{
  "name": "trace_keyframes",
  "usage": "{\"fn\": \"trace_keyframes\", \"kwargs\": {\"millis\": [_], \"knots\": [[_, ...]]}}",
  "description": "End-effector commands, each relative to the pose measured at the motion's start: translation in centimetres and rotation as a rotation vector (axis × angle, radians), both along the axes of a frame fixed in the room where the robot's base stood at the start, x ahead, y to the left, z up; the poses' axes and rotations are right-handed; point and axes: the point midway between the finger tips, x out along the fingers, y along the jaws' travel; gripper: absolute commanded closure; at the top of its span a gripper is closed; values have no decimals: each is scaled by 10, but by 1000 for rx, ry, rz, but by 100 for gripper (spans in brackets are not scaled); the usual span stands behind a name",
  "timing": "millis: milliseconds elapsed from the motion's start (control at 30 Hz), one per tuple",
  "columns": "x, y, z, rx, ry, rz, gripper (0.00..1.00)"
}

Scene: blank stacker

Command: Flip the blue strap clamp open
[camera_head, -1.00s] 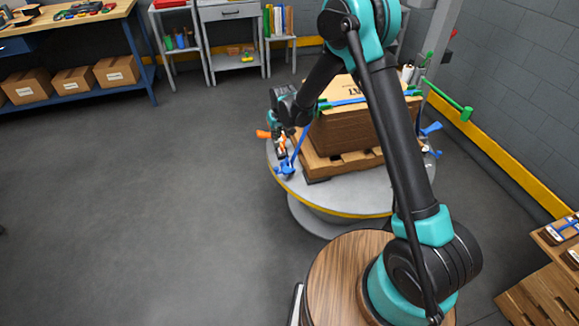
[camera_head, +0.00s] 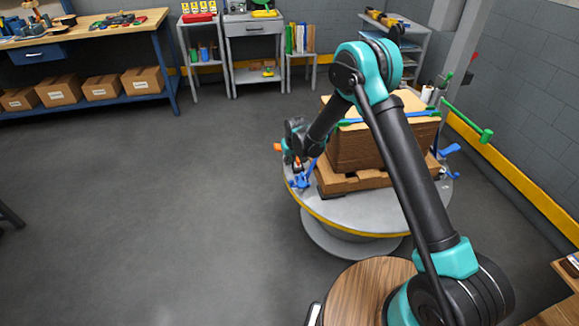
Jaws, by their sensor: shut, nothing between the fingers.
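The blue strap clamp (camera_head: 302,181) sits at the left edge of the round turntable (camera_head: 350,216), beside the carton stack. A blue strap (camera_head: 398,118) runs over the carton (camera_head: 365,143). My gripper (camera_head: 297,163) is at the clamp, just above or touching it; I cannot tell which. It is shut and nothing shows held in it. Small orange parts (camera_head: 278,147) show beside the gripper; what they belong to is unclear. The fingertips and the clamp's lever are small and partly hidden, so the lever's position cannot be read.
The carton stands on a wooden pallet (camera_head: 352,181). Another blue clamp part (camera_head: 449,150) is at the turntable's right side. A green-ended bar (camera_head: 468,122) juts out at right. A workbench (camera_head: 100,28) and shelves stand at the back.

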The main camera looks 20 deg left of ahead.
Motion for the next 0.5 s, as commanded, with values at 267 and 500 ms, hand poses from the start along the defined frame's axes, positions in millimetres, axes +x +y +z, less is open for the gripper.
{"fn": "trace_keyframes", "kwargs": {"millis": [267,500], "knots": [[12,11,-45,0,0,0,100],[20,19,-79,0,0,0,100]]}}
